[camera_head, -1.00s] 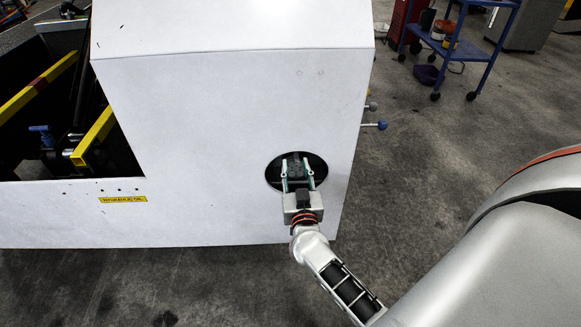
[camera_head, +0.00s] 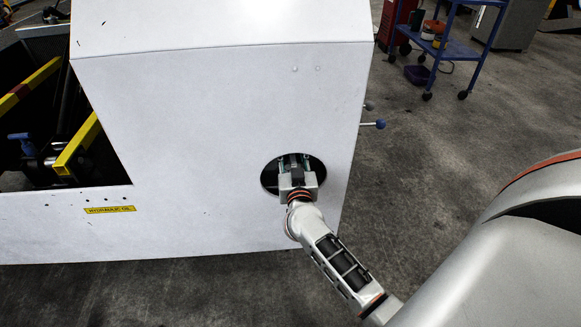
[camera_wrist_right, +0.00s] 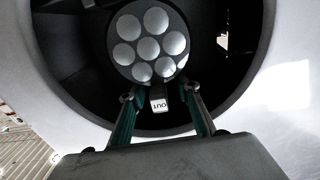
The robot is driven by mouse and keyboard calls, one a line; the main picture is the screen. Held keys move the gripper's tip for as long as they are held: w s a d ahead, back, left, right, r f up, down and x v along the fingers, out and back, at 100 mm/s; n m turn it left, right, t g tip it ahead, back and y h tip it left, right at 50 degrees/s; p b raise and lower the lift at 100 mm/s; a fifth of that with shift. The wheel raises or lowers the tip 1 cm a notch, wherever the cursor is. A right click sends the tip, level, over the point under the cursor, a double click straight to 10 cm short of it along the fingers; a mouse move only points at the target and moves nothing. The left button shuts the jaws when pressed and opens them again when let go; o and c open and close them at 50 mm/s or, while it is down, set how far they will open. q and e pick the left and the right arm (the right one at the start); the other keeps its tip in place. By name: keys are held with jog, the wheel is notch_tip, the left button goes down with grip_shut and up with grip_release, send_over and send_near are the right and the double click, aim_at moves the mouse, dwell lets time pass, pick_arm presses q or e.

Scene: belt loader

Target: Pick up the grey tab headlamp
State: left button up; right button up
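The headlamp (camera_wrist_right: 148,42) shows in the right wrist view as a round dark unit with several pale round lenses, set inside a dark round opening. Below its lenses hangs a light grey tab (camera_wrist_right: 159,98) marked "OUT". My right gripper (camera_wrist_right: 161,90) is open, with one finger on each side of the tab and gaps visible between fingers and tab. In the head view my right gripper (camera_head: 294,162) reaches into the round opening (camera_head: 268,177) in the white housing and hides most of the headlamp. My left gripper is not in view.
The white housing (camera_head: 210,120) surrounds the opening, whose rim is close around the gripper. A ball-ended lever (camera_head: 379,124) sticks out at its right side. Yellow bars (camera_head: 77,146) lie at the left.

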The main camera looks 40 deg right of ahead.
grip_shut()
jog(key=shift+r, duration=0.1)
